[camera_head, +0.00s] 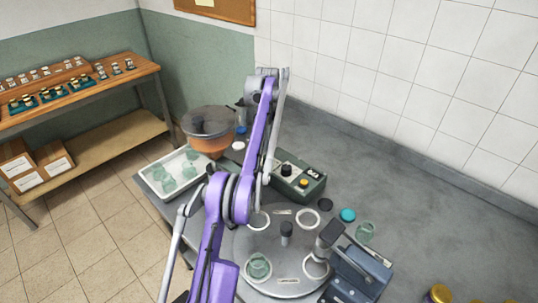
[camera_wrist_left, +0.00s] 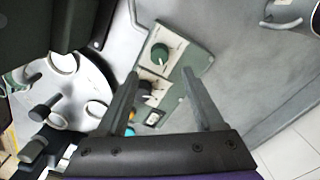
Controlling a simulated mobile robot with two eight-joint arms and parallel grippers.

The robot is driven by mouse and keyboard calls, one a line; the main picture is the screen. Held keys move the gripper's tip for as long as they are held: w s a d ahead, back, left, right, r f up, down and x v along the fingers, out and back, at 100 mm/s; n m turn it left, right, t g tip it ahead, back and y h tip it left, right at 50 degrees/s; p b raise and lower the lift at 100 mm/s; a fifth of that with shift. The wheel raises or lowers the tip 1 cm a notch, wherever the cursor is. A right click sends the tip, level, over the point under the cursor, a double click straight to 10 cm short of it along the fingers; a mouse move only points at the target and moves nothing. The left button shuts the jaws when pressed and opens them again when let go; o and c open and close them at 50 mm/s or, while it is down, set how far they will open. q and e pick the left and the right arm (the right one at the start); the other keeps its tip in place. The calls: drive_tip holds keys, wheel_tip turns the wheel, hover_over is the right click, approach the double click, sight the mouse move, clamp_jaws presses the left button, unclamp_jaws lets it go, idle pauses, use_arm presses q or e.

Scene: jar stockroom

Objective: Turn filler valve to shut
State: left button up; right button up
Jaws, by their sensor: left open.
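A green control box (camera_head: 312,190) stands on the grey bench behind the turntable. In the left wrist view its sloped panel (camera_wrist_left: 185,55) carries a green knob (camera_wrist_left: 160,52) on a pale plate, a black knob (camera_wrist_left: 146,88) and a small window (camera_wrist_left: 153,118). I cannot tell for sure which knob is the filler valve, and the marks are too small to read. My left gripper (camera_wrist_left: 160,72) is open, its fingers apart on either side of the panel in that view, with nothing gripped. In the head view my purple arm hides part of the bench beside the box. My right gripper is not seen.
A turntable (camera_head: 250,240) with white rings and a jar is in front of the box. An orange hopper (camera_head: 210,143) and a white tray (camera_head: 151,180) of jars are at left. A blue-grey device (camera_head: 365,268) is at front right.

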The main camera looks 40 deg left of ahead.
sight(267, 156)
use_arm(q)
drive_tip(key=f, duration=0.2)
drive_tip(key=f+b, duration=0.1)
drive_tip(key=f, duration=0.3)
drive_tip(key=shift+s+f, duration=0.25)
drive_tip(key=shift+f, duration=0.1)
drive_tip(key=shift+w+f+b, duration=0.15)
drive_tip(key=shift+f+b, duration=0.2)
drive_tip(key=shift+f, duration=0.3)
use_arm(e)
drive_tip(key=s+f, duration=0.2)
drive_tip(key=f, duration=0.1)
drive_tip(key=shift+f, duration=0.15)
use_arm(q)
drive_tip(key=shift+c, duration=0.2)
clamp_jaws()
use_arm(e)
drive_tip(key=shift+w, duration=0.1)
